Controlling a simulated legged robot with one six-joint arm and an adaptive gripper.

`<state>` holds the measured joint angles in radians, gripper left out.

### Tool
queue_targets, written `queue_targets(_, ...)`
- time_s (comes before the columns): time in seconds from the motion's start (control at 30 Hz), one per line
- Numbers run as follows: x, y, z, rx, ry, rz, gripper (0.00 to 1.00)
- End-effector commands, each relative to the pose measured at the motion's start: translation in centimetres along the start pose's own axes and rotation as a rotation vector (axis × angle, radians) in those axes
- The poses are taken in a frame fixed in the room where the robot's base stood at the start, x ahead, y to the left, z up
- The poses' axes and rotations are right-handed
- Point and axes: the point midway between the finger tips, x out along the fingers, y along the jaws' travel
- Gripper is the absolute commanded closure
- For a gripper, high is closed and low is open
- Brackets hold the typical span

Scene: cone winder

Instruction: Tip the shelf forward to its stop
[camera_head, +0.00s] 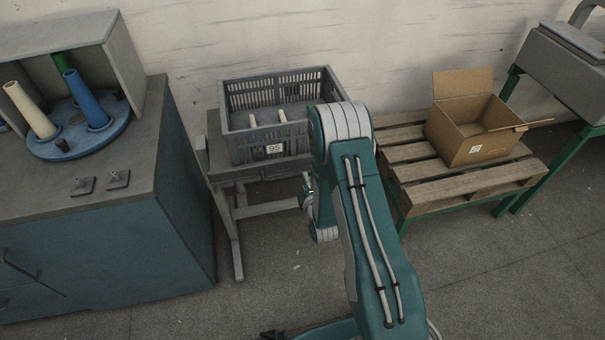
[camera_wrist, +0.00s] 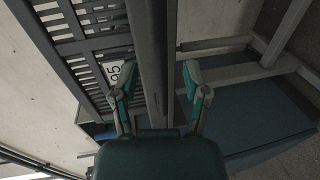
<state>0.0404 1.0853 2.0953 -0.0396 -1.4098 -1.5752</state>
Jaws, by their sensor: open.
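The grey shelf (camera_head: 262,169) is the top of a stand between the blue cabinet and the pallet. It looks roughly level and carries a grey slatted crate (camera_head: 241,150) marked 95. In the wrist view the shelf's dark front edge (camera_wrist: 150,45) runs up the picture between my two fingers. My gripper (camera_wrist: 157,72) is open around that edge, one finger on each side, with gaps visible. The crate's slatted wall (camera_wrist: 88,42) lies left of it. In the head view my gripper (camera_head: 308,190) is mostly hidden by my arm, by the shelf's front right.
The blue cabinet (camera_head: 110,240) with upright cones on a round plate stands left. A wooden pallet (camera_head: 470,190) on a green frame, bearing an open carton (camera_head: 465,148), stands right. Cones (camera_head: 282,116) lie in the crate.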

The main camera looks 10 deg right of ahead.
Motion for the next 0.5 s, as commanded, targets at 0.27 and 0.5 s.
queue_targets(0.27, 4.1, 0.0, 0.0, 0.000, 0.001, -0.001, 0.41)
queue_targets(0.5, 4.9, 0.0, 0.0, 0.001, 0.000, -0.002, 0.41)
